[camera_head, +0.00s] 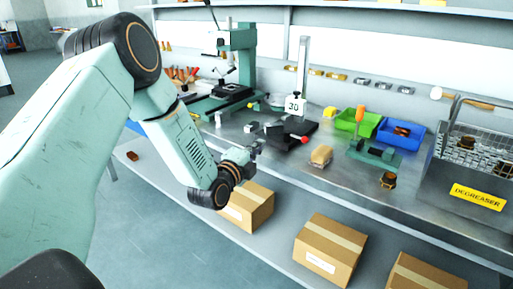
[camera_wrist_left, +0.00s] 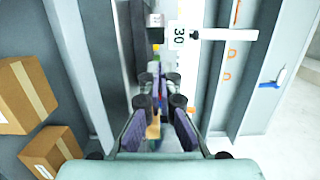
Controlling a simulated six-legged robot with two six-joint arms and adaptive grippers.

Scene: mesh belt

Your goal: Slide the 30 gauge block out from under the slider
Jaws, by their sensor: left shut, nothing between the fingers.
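A white piece marked 30 (camera_head: 294,104) sits on the upright post (camera_head: 303,65) of a stand with a black base (camera_head: 284,136) on the bench. It also shows at the top of the left wrist view (camera_wrist_left: 178,35). I cannot tell whether this marked piece is the slider or the gauge block; any block below it is not clear. My left gripper (camera_head: 257,147) is shut and empty, at the bench's front edge, left of and nearer than the stand. Its fingers also show in the left wrist view (camera_wrist_left: 160,88). My right gripper is out of view.
Small grey blocks (camera_head: 250,127) lie left of the stand. A cardboard-coloured block (camera_head: 321,155), a green bin (camera_head: 357,122), a blue bin (camera_head: 400,134) and a degreaser basket (camera_head: 477,152) are to the right. Cartons (camera_head: 330,248) stand on the lower shelf.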

